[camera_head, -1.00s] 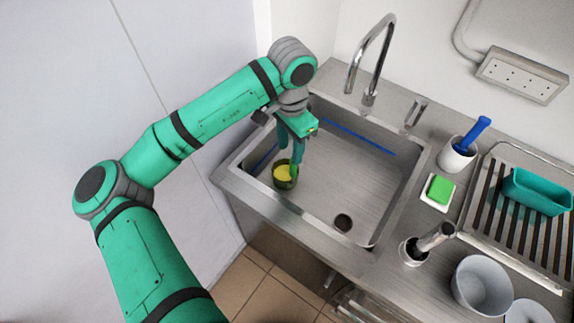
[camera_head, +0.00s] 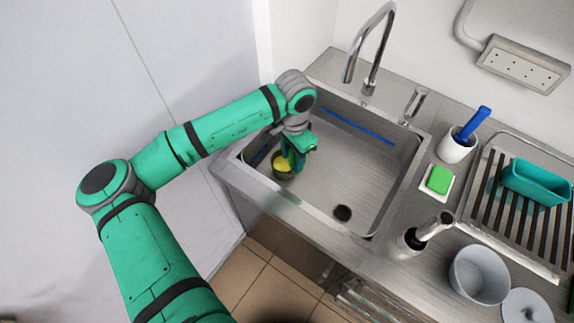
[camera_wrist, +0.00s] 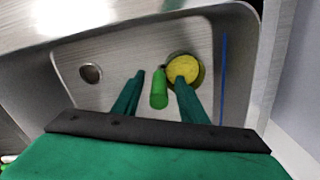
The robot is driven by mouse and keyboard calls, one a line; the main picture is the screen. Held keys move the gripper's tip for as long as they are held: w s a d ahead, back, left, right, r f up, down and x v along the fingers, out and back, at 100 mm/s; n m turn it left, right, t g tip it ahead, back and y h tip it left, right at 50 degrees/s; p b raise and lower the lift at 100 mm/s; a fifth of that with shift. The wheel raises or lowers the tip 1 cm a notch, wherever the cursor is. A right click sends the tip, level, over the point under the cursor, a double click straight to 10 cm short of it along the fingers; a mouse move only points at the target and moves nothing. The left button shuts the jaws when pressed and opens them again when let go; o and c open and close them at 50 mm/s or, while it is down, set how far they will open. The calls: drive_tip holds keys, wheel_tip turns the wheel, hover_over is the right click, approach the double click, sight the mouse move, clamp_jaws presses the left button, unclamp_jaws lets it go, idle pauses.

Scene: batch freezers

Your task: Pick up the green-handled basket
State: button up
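The green-handled basket is a small round dark green vessel with a yellow inside (camera_head: 282,166), low in the left part of the sink. In the wrist view its round body (camera_wrist: 198,72) lies behind the right finger. Its bright green handle (camera_wrist: 158,90) points up toward the camera. My gripper (camera_head: 292,164) is lowered into the sink over the basket. In the wrist view my gripper (camera_wrist: 159,80) is open, with one finger on each side of the handle and gaps visible. The fingers hide part of the basket in the head view.
The steel sink (camera_head: 335,175) has a drain (camera_head: 343,213) and two blue strips. A tap (camera_head: 372,50) rises behind it. On the right are a white cup with a blue-handled tool (camera_head: 458,148), a green sponge (camera_head: 438,180), a grey bowl (camera_head: 480,275) and a teal container (camera_head: 537,182) on a rack.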

drive_tip(key=shift+s+a, duration=0.1)
drive_tip(key=shift+s, duration=0.1)
drive_tip(key=shift+c, duration=0.6)
clamp_jaws()
drive_tip(key=shift+r, duration=0.15)
